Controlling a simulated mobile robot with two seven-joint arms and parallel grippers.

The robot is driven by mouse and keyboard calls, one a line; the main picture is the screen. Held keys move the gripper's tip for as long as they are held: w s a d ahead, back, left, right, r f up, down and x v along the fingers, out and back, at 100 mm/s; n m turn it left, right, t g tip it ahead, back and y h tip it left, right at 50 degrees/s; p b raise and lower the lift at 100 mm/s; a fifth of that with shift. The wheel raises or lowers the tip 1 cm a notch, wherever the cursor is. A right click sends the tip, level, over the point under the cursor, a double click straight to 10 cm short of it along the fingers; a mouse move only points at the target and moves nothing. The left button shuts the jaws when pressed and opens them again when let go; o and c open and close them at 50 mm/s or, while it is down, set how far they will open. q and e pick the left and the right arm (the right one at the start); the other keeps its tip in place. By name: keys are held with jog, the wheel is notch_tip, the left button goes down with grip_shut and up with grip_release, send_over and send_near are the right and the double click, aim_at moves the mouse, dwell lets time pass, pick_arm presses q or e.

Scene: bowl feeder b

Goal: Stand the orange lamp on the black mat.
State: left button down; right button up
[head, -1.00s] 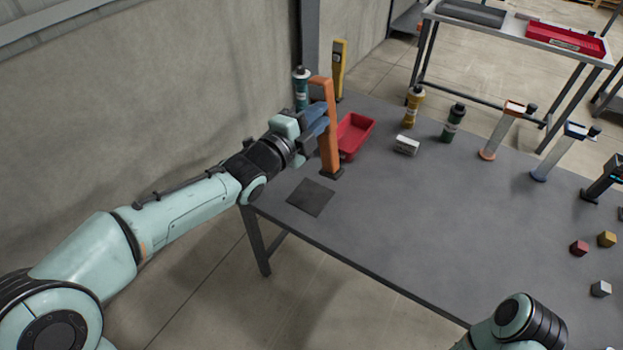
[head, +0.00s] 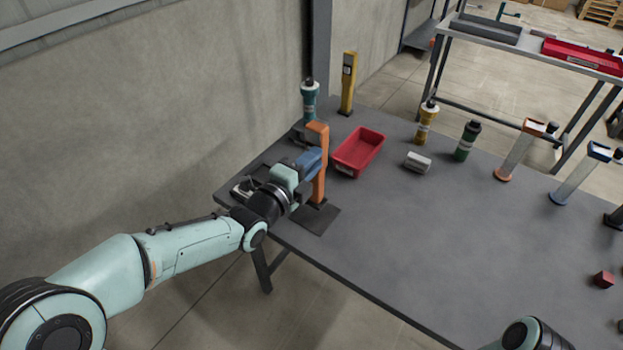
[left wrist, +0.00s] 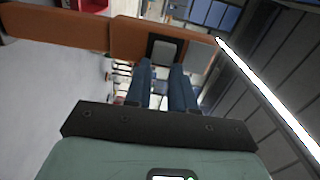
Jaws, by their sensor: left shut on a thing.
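The orange lamp (head: 321,170) is a tall orange post with a short head at the top and a dark foot. It stands about upright over the far part of the black mat (head: 319,223); I cannot tell whether its foot touches the mat. My left gripper (head: 312,160) is shut on the upper part of the post, coming from the left. In the left wrist view, the lamp (left wrist: 75,32) lies across the picture at the tips of the blue fingers (left wrist: 167,68). My right gripper is out of view; only part of my right arm shows.
A red bin (head: 345,168) stands just right of the lamp. A teal bottle (head: 310,100) and a yellow post (head: 348,85) stand behind. The table's front middle (head: 430,240) is clear.

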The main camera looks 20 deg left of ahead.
aim_at(320, 171)
pick_arm(q)
jog(key=shift+f, duration=2.3)
jog(key=shift+f+b, duration=0.1)
jog(key=shift+b, duration=0.2)
jog(key=c, duration=1.4)
grip_release()
jog(key=shift+f, duration=0.15)
jog(key=o, duration=0.4)
jog(key=shift+o, duration=0.2)
